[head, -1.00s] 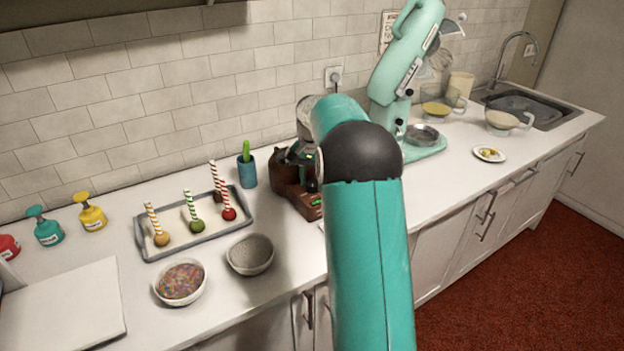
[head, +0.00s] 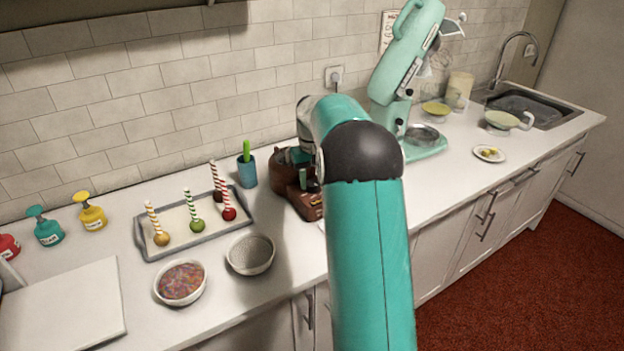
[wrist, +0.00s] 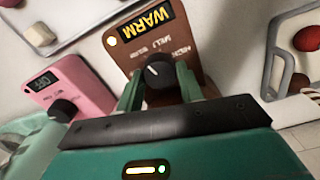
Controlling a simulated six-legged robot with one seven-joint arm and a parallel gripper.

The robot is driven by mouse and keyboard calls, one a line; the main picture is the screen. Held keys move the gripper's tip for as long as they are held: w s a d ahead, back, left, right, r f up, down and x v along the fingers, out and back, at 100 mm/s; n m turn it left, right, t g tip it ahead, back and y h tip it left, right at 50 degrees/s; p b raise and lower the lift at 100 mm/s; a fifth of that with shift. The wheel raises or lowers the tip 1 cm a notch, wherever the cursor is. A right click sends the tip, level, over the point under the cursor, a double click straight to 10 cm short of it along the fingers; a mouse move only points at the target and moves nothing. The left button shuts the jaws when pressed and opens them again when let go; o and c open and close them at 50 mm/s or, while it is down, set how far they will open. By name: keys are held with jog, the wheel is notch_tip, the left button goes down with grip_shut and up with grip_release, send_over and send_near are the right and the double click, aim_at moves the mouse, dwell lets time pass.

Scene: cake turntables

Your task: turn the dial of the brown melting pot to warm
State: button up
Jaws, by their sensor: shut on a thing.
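The brown melting pot (head: 283,184) stands on the counter beside the wall, partly hidden by my arm in the head view. In the wrist view its brown front panel (wrist: 185,50) has a lit display (wrist: 147,28) reading WARM in yellow. Below it is a black dial (wrist: 158,70) with a white pointer mark. The two green fingers of my gripper (wrist: 158,86) are shut on the dial, one on each side. The fingers are hard to make out in the head view.
A pink melting pot (wrist: 80,85) with a display reading OFF is at the left in the wrist view. A cake-pop tray (head: 180,243), bowl (head: 250,270) and blue cup (head: 247,172) are left of the brown pot. A teal mixer (head: 400,65) stands to its right.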

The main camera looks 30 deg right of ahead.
aim_at(312, 183)
jog(key=shift+r+n, duration=0.1)
jog(key=shift+n, duration=0.5)
jog(key=o, duration=0.7)
notch_tip(312, 183, up, 14)
jog(key=shift+f, duration=0.1)
dwell(0.6)
